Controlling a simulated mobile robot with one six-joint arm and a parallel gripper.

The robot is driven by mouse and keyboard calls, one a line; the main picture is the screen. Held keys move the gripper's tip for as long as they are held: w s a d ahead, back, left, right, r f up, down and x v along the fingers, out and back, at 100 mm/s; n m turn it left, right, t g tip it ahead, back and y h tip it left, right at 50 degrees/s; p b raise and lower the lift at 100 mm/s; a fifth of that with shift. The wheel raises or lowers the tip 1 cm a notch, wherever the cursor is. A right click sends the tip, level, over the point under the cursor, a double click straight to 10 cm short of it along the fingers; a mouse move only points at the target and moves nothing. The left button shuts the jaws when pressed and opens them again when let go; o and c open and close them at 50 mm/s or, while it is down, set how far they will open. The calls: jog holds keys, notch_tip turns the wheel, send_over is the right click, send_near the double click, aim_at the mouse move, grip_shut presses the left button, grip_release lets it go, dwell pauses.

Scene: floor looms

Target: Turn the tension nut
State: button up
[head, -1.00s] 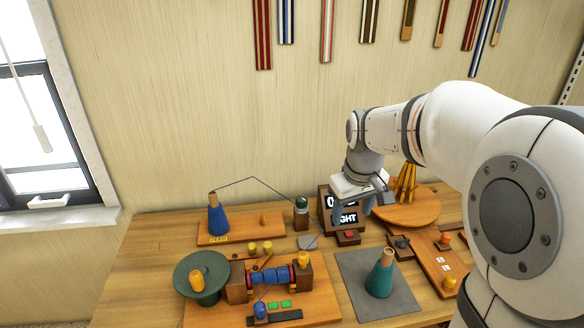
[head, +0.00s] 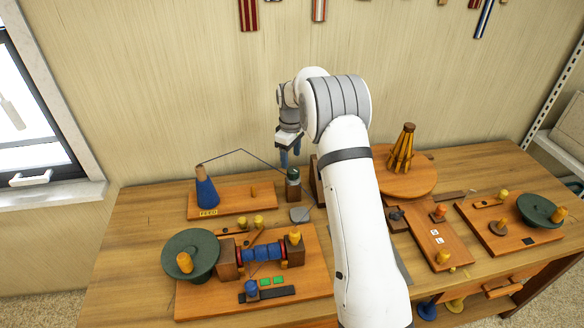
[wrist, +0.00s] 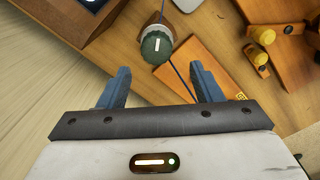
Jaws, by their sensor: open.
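The tension nut looks to be the dark green knob with a white mark (head: 293,174) on top of a small brown post; it also shows large in the wrist view (wrist: 156,47). In the wrist view its white mark runs roughly up and down the picture. My gripper (head: 290,156) is above the knob in the head view, pointing down. Its two blue fingers are apart and empty in the wrist view (wrist: 160,72), with the knob ahead of the gap between them and not touching them. A dark thread passes by the knob.
A blue yarn cone (head: 206,190) stands on a wooden board to the left. A dark display box (head: 316,180) stands close right of the post, mostly hidden by my arm. A winder with a green wheel (head: 190,254) is in front. A round wooden stand (head: 420,184) is at right.

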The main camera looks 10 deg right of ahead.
aim_at(293, 170)
jog(key=f, duration=0.4)
jog(key=f+p, duration=0.1)
jog(key=f, duration=0.1)
jog(key=shift+d+f, duration=0.3)
jog(key=shift+d, duration=0.1)
jog(key=c, duration=0.9)
jog(key=shift+a, duration=0.15)
jog(key=shift+c, duration=0.5)
